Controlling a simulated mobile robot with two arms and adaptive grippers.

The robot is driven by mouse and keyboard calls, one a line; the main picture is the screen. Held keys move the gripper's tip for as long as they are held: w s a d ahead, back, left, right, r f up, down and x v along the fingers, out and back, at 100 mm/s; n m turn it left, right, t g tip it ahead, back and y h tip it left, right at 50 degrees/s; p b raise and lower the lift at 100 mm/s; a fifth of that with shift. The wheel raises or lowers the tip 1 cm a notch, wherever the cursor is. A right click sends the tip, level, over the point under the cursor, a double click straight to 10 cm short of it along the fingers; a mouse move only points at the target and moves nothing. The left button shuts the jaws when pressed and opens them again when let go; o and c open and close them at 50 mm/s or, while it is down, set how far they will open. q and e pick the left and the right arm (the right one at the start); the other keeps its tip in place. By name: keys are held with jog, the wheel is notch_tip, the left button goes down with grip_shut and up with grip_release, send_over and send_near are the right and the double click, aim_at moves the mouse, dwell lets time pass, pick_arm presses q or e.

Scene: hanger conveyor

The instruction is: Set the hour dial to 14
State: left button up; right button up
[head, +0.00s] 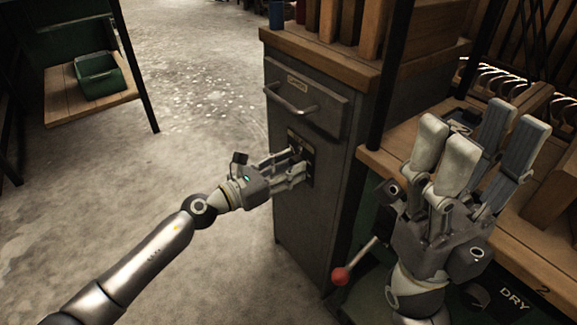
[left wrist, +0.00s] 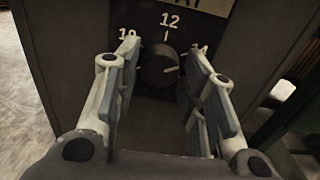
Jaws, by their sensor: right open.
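The hour dial (left wrist: 158,70) is a round dark knob on a dark panel (head: 293,137) on the grey cabinet's side. In the left wrist view, the numbers 10, 12 and 14 arc above it, with 10 and 14 partly covered by my fingers. A short white mark on the knob points right, roughly toward the 14 side. My left gripper (head: 298,166) is at the panel; in its wrist view the fingers (left wrist: 160,66) stand open on either side of the knob, with visible gaps. The head view mostly hides the knob. My right gripper (head: 480,140) is open, empty and raised.
The grey cabinet (head: 312,225) has a drawer handle (head: 290,101) above the panel. A red-knobbed lever (head: 340,276) sticks out below the wooden bench (head: 525,235) on the right. A green bin (head: 100,75) stands on a shelf at left. The floor at left is clear.

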pick_arm(q)
jog(key=shift+o, duration=0.9)
jog(key=shift+r, duration=0.1)
jog(key=shift+a, duration=0.1)
jog(key=v, duration=1.2)
